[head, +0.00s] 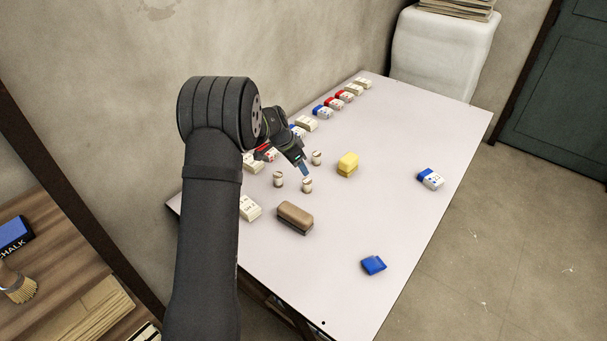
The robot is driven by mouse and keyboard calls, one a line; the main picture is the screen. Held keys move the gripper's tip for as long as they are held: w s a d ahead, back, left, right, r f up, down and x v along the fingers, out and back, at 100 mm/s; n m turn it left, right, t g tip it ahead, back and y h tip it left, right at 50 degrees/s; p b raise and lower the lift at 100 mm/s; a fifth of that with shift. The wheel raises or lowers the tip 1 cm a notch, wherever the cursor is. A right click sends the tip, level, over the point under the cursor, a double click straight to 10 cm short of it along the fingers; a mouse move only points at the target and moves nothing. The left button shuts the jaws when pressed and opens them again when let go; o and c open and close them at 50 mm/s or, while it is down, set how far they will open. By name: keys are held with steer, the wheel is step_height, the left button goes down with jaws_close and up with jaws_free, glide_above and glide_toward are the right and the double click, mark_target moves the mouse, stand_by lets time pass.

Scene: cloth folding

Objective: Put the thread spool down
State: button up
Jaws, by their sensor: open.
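Three small pale cylinders with brown ends, which look like thread spools, stand upright on the table (400,130) in the head view. The nearest spool (307,186) is right below my gripper (305,171). A second spool (278,179) stands to its left, and a third (317,158) stands behind it. My gripper is open and points down at the nearest spool. I cannot tell whether its fingertips still touch that spool's top. My arm hides part of the table's left side.
A brown block (295,216) lies in front of the spools and a yellow block (347,164) to their right. Several small boxes line the wall side. A blue-and-white box (431,179) and a blue item (373,265) lie farther right. The table's right and front are mostly clear.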

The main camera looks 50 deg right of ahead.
steer(key=v, duration=0.5)
steer(key=shift+w+a+r, duration=0.1)
steer(key=shift+a+r, duration=0.05)
steer(key=shift+r, duration=0.25)
steer(key=shift+o, duration=0.6)
steer(key=shift+a+r, duration=0.15)
steer(key=shift+r, duration=0.1)
steer(key=n+t, duration=0.2)
steer(key=n, duration=0.2)
glide_toward(307, 181)
steer(key=x, duration=0.5)
steer(key=shift+s+a+f, duration=0.15)
steer(key=shift+s+f, duration=0.05)
steer(key=shift+f, duration=0.3)
steer(key=shift+w+d+x, duration=0.15)
steer(key=shift+x, duration=1.15)
steer(key=shift+w+d+x, duration=0.1)
steer(key=shift+w+x, duration=0.05)
steer(key=shift+x, duration=1.15)
steer(key=shift+r, duration=0.2)
